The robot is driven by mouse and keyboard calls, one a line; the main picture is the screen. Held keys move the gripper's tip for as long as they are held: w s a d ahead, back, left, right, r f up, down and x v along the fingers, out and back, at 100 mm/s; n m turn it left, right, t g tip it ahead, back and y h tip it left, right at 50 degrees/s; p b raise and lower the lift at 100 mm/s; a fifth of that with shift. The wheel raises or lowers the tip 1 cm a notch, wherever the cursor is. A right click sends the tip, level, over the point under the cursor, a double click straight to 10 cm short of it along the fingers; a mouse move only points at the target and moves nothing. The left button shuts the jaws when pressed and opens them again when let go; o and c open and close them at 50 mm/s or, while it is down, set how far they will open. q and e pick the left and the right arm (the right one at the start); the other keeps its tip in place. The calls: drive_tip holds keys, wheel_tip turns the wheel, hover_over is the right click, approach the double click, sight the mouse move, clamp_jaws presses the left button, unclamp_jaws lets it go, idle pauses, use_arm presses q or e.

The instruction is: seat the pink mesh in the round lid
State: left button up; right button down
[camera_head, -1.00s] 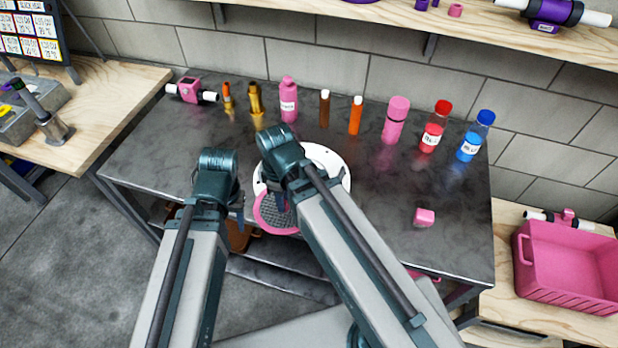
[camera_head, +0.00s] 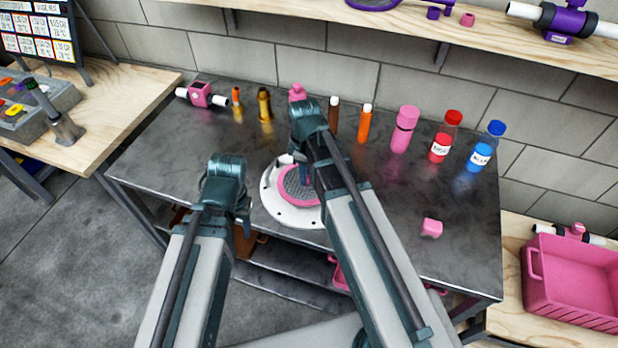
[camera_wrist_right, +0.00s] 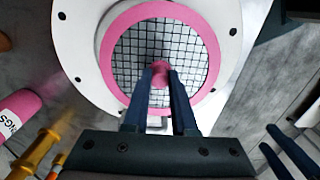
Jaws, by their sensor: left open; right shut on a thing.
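The white round lid (camera_head: 280,211) lies on the dark table, with bolt holes around its rim; its rim also fills much of the right wrist view (camera_wrist_right: 71,45). The pink mesh (camera_head: 290,197), a pink ring around a dark grid, is over the middle of the lid. My right gripper (camera_head: 304,172) is shut on the mesh's small pink centre knob (camera_wrist_right: 160,73). In the right wrist view the pink ring (camera_wrist_right: 209,48) lies within the lid's outline; I cannot tell whether it is flush. My left gripper (camera_head: 245,207) is open and empty, left of the lid.
Several bottles stand along the back, including a pink one (camera_head: 404,130), a red one (camera_head: 444,137) and a blue one (camera_head: 485,147). A small pink block (camera_head: 431,228) lies right of the lid. A pink crate (camera_head: 574,278) is at far right.

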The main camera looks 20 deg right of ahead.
drive_tip(key=shift+w+d+f, duration=0.1)
drive_tip(key=shift+w+d, duration=0.6)
drive_tip(key=shift+w, duration=0.05)
wheel_tip(320, 180, down, 4)
drive_tip(key=b, duration=0.3)
drive_tip(key=shift+d+r+b, duration=0.1)
drive_tip(key=shift+r+b, duration=0.15)
drive_tip(key=shift+b, duration=0.1)
drive_tip(key=shift+f, duration=0.1)
drive_tip(key=shift+f, duration=0.15)
drive_tip(key=c, duration=0.7)
unclamp_jaws()
